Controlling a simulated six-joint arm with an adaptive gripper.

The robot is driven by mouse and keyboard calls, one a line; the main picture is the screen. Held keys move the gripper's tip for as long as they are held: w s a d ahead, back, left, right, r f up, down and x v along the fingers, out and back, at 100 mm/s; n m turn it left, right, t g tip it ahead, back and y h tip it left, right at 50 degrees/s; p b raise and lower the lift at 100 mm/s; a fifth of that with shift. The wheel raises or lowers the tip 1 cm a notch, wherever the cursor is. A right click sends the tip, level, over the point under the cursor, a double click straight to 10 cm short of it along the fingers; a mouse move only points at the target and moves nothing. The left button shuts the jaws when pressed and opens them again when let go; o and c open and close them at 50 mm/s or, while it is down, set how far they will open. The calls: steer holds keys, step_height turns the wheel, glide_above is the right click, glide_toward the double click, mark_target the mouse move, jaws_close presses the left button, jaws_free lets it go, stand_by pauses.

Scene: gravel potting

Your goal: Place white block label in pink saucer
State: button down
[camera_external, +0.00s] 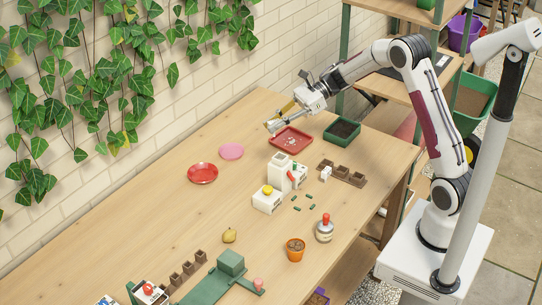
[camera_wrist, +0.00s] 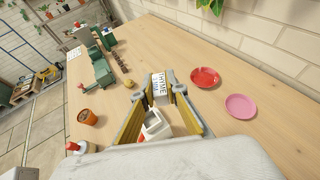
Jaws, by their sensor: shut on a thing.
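My gripper (camera_external: 276,122) is shut on a white block label (camera_wrist: 161,84). In the wrist view the label's face reads THYME, and it sits between the yellow-sided fingertips (camera_wrist: 160,95). In the external view the label is small and hard to make out at the fingertips. My gripper is above the far part of the table, by the red tray. The pink saucer (camera_external: 231,151) lies flat and empty on the table, to the left of and below my gripper in the external view. It also shows at the right in the wrist view (camera_wrist: 241,106).
A red saucer (camera_external: 202,173) lies left of the pink one. A red tray (camera_external: 290,150) with pale gravel and a dark-filled green tray (camera_external: 342,139) are near my gripper. White blocky items (camera_external: 281,172) stand in the table's middle. Bare wood surrounds both saucers.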

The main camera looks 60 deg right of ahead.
steer(key=w+d+r+m+t+h, duration=0.1)
steer(key=w+d+m+t+h, duration=0.2)
steer(key=w, duration=0.6)
steer(key=w+d+m+t+h, duration=0.1)
steer(key=w+m+t+h, duration=0.25)
steer(key=w, duration=0.55)
steer(key=m, duration=0.2)
glide_above(239, 145)
steer(key=s+a, duration=0.4)
step_height(239, 145, down, 11)
steer(key=shift+w+r+h, duration=0.2)
steer(key=shift+h, duration=0.15)
steer(key=shift+f, duration=0.15)
steer(key=shift+n, duration=0.25)
steer(key=shift+f, duration=3)
steer(key=shift+f, duration=1.85)
steer(key=shift+f, duration=0.15)
steer(key=c, duration=2)
jaws_free()
